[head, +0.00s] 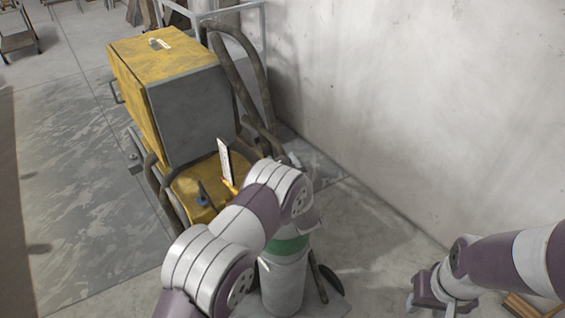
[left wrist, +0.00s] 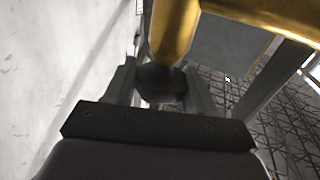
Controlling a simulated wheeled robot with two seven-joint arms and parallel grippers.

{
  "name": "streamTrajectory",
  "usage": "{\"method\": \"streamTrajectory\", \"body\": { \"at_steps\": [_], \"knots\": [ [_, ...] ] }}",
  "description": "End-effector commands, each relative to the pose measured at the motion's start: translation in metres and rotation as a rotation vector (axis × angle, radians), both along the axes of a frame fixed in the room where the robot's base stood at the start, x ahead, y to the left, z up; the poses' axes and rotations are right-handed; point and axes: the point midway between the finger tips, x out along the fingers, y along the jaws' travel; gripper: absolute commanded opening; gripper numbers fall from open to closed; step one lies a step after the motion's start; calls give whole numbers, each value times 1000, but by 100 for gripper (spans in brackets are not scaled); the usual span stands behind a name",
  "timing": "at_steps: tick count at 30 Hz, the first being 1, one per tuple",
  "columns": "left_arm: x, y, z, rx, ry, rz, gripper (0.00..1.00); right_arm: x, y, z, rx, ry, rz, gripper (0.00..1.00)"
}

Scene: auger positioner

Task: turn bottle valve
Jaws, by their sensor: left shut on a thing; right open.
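The gas bottle (head: 284,284), grey with a green band, stands upright beside the yellow machine in the head view. Its top and valve are hidden behind my left arm. In the left wrist view, my left gripper (left wrist: 161,90) is shut on a dark rounded knob (left wrist: 160,80), which looks like the bottle valve. A brass-coloured part (left wrist: 175,30) rises just beyond the knob. My left gripper itself is hidden in the head view. My right gripper (head: 428,296) is open and empty at the lower right, well apart from the bottle.
A yellow and grey machine (head: 190,105) with thick dark hoses (head: 253,75) stands behind the bottle. A pale wall (head: 420,100) closes off the right side. The floor at the left (head: 75,190) is open. A wooden item (head: 520,306) lies near my right arm.

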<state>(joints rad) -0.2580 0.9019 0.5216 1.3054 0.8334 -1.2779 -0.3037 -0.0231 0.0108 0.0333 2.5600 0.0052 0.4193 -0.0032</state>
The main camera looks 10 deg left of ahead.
Motion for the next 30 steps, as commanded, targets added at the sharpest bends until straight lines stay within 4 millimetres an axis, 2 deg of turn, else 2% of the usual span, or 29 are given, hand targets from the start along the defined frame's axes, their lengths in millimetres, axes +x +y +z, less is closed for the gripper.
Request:
{"method": "streamTrajectory", "body": {
  "at_steps": [8,21,30],
  "knots": [
    [3,-1,1,1,-21,129,25,0,0,-31,0,0,0,43],
    [3,0,0,-3,-20,497,24,0,0,-97,0,0,0,43],
    [2,1,4,0,-18,684,25,0,0,-127,0,0,0,43]
  ]
}}
